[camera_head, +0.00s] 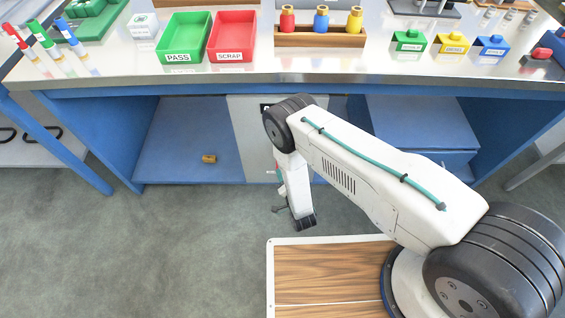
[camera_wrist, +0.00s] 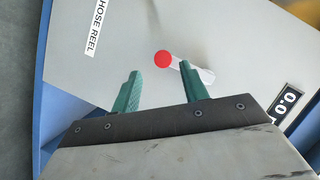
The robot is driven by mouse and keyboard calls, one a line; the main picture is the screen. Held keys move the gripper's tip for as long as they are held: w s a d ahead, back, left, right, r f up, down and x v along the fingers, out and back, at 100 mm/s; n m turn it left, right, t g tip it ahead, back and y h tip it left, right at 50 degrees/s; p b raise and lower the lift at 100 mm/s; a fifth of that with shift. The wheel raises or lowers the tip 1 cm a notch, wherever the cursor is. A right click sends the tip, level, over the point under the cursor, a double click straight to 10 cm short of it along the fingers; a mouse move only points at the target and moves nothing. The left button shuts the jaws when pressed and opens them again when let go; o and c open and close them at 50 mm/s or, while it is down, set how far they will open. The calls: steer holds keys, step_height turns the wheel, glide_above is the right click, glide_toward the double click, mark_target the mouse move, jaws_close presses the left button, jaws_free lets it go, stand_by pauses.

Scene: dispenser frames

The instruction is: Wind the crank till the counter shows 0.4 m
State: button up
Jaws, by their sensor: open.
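The crank shows in the wrist view as a red round knob (camera_wrist: 163,59) on a pale arm (camera_wrist: 195,72), against a grey panel. The panel (camera_wrist: 225,30) carries a "HOSE REEL" label (camera_wrist: 100,25). A black counter (camera_wrist: 289,104) at the right reads about 0.0, tilted in the picture. My gripper (camera_wrist: 160,72) is open, with its two green fingers apart. The knob appears between and just beyond the fingertips; I cannot tell how far off it is in depth. In the head view my arm hides most of the grey panel (camera_head: 247,140) and the crank.
The panel is under a blue workbench (camera_head: 200,92). A small brass-coloured piece (camera_head: 209,158) lies on the low blue shelf (camera_head: 175,135) to its left. A blue box (camera_head: 420,125) is to the right. Trays and bottles stand on the benchtop. The floor (camera_head: 130,250) at left is clear.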

steer(key=x, duration=0.8)
steer(key=shift+a+r, duration=0.1)
steer(key=shift+r, duration=0.1)
